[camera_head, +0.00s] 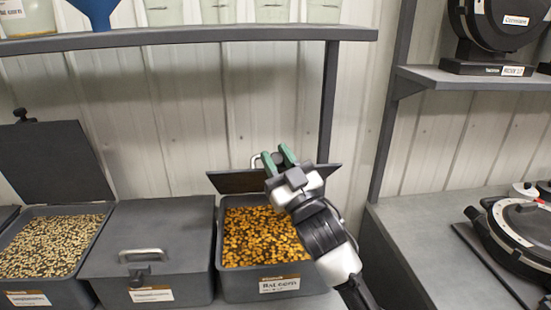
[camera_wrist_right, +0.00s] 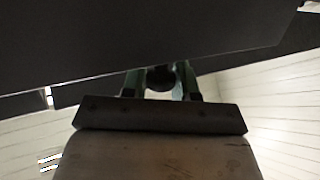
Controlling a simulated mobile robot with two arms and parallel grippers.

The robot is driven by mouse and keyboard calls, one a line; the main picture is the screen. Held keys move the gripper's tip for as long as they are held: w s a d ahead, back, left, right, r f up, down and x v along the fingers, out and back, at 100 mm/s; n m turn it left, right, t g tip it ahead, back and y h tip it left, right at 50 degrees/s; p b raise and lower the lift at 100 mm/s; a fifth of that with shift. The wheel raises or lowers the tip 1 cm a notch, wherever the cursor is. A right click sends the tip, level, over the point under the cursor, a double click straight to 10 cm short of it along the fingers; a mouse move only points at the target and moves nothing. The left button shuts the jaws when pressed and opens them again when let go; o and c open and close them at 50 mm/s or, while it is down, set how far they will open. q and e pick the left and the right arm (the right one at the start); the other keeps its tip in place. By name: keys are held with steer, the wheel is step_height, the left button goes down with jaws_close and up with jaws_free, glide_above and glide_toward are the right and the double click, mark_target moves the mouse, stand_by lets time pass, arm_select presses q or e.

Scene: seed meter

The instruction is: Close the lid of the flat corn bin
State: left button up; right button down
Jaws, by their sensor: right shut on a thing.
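The flat corn bin (camera_head: 225,282) is a grey box full of orange-yellow kernels, with a white label on its front. Its dark lid (camera_head: 237,182) is raised and tilted above the back of the bin, so the kernels are exposed. A light handle (camera_head: 255,160) shows at the lid's upper edge. My right gripper (camera_head: 279,157), with green fingers, is shut on the lid near this handle. In the right wrist view the gripper (camera_wrist_right: 160,80) has a dark part between its fingers, under the lid's dark panel (camera_wrist_right: 150,40). The exact grip is partly hidden. My left gripper is not in view.
A closed grey bin (camera_head: 150,222) stands left of the flat corn bin. Further left, an open bin (camera_head: 75,264) of pale seeds has its lid raised. A shelf (camera_head: 180,36) runs overhead. A grey counter (camera_head: 430,250) with a round device (camera_head: 520,230) is at right.

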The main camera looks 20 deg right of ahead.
steer(key=shift+s+f, duration=0.15)
steer(key=c, duration=0.9)
jaws_free()
steer(key=shift+s+f, duration=0.3)
steer(key=b+v, duration=0.3)
steer(key=v, duration=0.7)
steer(key=shift+d, duration=0.1)
